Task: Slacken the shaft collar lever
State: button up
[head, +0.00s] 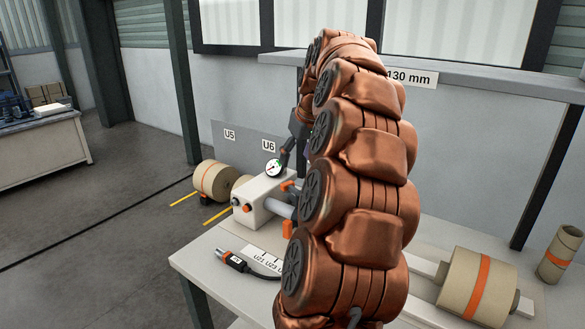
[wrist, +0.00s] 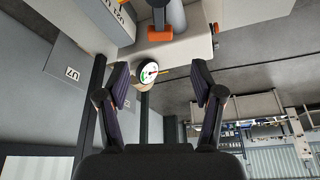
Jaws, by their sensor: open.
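My gripper (wrist: 160,88) is open in the wrist view, its two dark fingers wide apart with nothing between the pads. In the head view only a dark part of it shows beside my copper arm, near the round dial gauge (head: 273,168). A grey shaft (head: 279,208) comes out of the white block (head: 262,199). An orange piece (head: 287,229), perhaps the collar lever, hangs below the shaft beside my arm. In the wrist view an orange piece (wrist: 160,33) sits by the shaft (wrist: 176,14), beyond the fingertips and apart from them. My arm hides the collar itself in the head view.
The gauge also shows in the wrist view (wrist: 147,72), between the fingers but farther off.

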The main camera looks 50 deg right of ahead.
jog(key=shift+v, duration=1)
jog(key=a+f+n+g+y+p, duration=0.1)
jog(key=a+f+n+p, duration=0.1)
jog(key=a, duration=1.2)
jog(key=a+f+n+g+y+p, duration=0.1)
jog(key=a+f+g+p, duration=0.1)
jog(key=a, duration=1.3)
jog(key=s+a+f+g+p, duration=0.1)
jog(key=s+a+f, duration=0.3)
jog(key=s, duration=0.5)
jog(key=s+a+f+g+p, duration=0.2)
jog(key=s+a+f, duration=0.2)
jog(key=s+a, duration=0.5)
jog(key=shift+s+h+p, duration=0.3)
jog(key=shift+s+h, duration=0.1)
jog(key=shift+s, duration=0.3)
jog(key=shift+s+f, duration=0.3)
jog(key=shift+s, duration=0.1)
